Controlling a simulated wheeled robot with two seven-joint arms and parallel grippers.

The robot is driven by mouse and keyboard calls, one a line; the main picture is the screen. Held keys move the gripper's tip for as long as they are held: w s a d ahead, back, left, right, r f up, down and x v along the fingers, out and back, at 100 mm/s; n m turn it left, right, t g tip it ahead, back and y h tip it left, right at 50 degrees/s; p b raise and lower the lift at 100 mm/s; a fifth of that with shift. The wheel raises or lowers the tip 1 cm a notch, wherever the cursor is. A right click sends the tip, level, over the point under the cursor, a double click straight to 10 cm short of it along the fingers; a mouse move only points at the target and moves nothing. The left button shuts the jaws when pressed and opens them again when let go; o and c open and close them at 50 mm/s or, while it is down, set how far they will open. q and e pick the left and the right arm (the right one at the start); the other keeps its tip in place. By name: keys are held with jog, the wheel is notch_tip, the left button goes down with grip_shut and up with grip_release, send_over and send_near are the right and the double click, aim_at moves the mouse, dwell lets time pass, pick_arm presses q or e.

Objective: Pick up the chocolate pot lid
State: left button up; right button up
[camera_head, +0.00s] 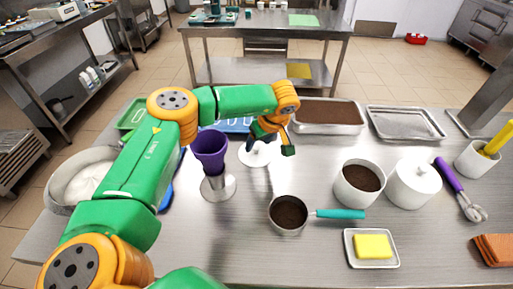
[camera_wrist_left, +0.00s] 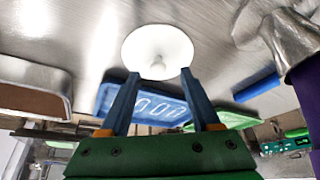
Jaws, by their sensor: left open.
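The chocolate pot lid, a white round disc with a small knob (camera_head: 257,156), lies on the steel table in the head view, partly hidden by my left gripper (camera_head: 266,137). In the left wrist view the lid (camera_wrist_left: 155,42) is at top centre, with its knob just beyond the fingertips. My left gripper (camera_wrist_left: 160,73) is open and empty, its two blue fingers spread on either side of the knob's line. Contact with the lid cannot be told. A white pot of dark chocolate (camera_head: 361,184) stands uncovered to the right. My right gripper is not in view.
A purple cup on a metal stand (camera_head: 211,160) is close left of the lid. A blue scale (camera_head: 238,126) lies behind it. A saucepan (camera_head: 288,214), a lidded white pot (camera_head: 414,184) and a butter dish (camera_head: 371,263) stand right and front. Trays (camera_head: 405,123) line the back.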

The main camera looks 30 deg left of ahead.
aim_at(256, 147)
pick_arm(q)
jog(key=x, duration=0.2)
jog(key=shift+w+a+f, duration=0.15)
jog(key=shift+a+f, duration=0.1)
jog(key=shift+w+a+f, duration=0.1)
jog(key=shift+w+f, duration=0.15)
jog(key=shift+f, duration=0.05)
jog(key=shift+s+r, duration=0.2)
jog(key=c, duration=1)
grip_shut()
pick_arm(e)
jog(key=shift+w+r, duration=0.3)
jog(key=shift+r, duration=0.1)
pick_arm(q)
jog(key=shift+w, duration=0.1)
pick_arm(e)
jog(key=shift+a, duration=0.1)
